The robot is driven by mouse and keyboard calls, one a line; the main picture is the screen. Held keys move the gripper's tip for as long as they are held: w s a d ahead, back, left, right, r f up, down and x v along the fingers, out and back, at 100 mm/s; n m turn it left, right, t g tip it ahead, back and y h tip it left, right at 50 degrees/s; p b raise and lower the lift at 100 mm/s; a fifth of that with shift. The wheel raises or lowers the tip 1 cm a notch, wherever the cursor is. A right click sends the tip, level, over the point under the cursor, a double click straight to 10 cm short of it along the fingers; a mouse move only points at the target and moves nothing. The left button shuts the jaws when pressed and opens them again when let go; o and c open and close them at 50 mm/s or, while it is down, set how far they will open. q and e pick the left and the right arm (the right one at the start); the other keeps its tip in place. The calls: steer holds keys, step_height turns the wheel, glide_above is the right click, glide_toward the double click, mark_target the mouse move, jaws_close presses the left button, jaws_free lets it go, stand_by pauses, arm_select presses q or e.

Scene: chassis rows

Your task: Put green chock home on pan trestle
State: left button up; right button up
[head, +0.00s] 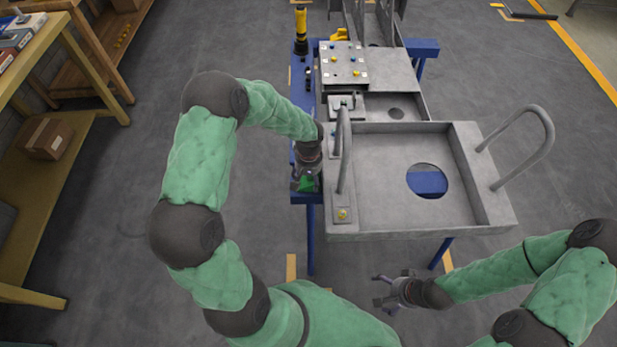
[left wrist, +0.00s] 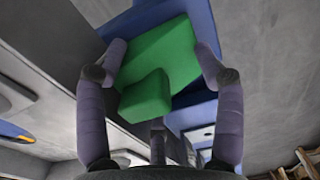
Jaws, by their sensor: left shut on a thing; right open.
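The green chock (left wrist: 160,62) is a block with a smaller raised part, held between the two fingers of my left gripper (left wrist: 160,60). In the head view the left gripper (head: 306,182) points down at the left edge of the blue trestle (head: 299,198), and only a bit of green shows there. The chock is over or on the blue surface beside the grey pan (head: 380,228); I cannot tell if it touches. My right gripper (head: 388,292) is open and empty, low in front of the pan.
The pan has a round hole and a tall hoop handle (head: 530,112) on each side; the left one stands close to my left gripper. Behind are a plate with coloured knobs (head: 343,66) and a yellow-black tool (head: 301,28). Wooden shelves (head: 45,205) stand at left.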

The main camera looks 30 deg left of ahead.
arm_select(q)
steer(key=shift+f+b, duration=0.25)
steer(key=shift+b, duration=0.1)
steer(key=o, duration=1.5)
steer(key=shift+r, duration=0.1)
step_height(320, 180, up, 12)
steer(key=shift+d+f, duration=0.1)
